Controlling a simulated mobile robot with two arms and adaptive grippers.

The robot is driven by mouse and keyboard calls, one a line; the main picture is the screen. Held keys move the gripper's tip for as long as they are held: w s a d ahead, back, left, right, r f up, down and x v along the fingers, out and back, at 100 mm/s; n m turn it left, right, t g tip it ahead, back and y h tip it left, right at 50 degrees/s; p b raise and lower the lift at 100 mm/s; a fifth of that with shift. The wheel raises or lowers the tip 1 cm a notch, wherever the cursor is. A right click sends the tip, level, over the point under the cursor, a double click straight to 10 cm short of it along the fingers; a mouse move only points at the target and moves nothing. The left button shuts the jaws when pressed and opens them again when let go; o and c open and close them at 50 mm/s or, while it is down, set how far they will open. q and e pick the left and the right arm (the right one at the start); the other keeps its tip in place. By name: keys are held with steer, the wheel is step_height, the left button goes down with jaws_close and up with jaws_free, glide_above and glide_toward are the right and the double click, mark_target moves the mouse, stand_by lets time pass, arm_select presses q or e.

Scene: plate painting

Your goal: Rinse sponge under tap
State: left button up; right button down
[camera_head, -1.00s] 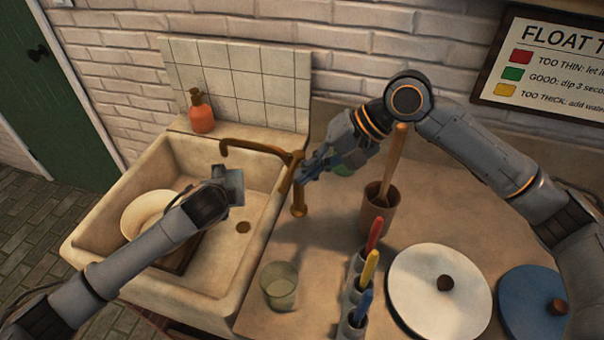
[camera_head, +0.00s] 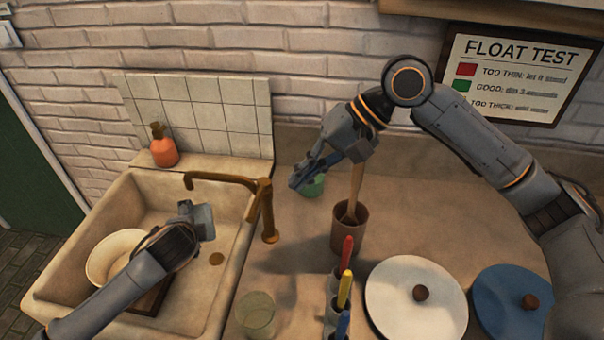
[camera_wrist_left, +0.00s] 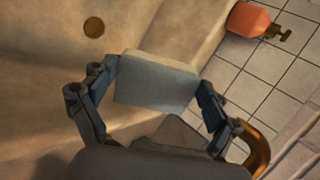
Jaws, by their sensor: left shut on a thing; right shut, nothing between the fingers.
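The sponge (camera_wrist_left: 155,82) is a grey-blue block with a paler edge, seen in the left wrist view. My left gripper (camera_wrist_left: 160,78) is shut on it, with one finger at each side. In the head view the sponge (camera_head: 203,222) is over the sink basin, below and near the tap spout. The brass tap (camera_head: 228,179) stands at the sink's right edge with its spout over the basin. No water stream is visible. My right gripper (camera_head: 297,182) is shut and empty, apart from the tap on its right side, above the counter.
The sink (camera_head: 60,215) holds a cream bowl (camera_head: 103,258). An orange soap bottle (camera_head: 164,152) stands on its back ledge. A brown pot (camera_head: 348,238), a glass (camera_head: 257,315) and brushes (camera_head: 346,250) stand on the counter.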

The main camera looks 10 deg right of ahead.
arm_select(q)
steer(key=s+p, duration=0.4)
steer(key=s, duration=0.3)
steer(key=shift+s, duration=0.2)
steer(key=shift+d, duration=0.1)
stand_by(1.2)
steer(key=p+v, duration=0.6)
steer(key=p, duration=0.1)
steer(key=shift+s, duration=0.25)
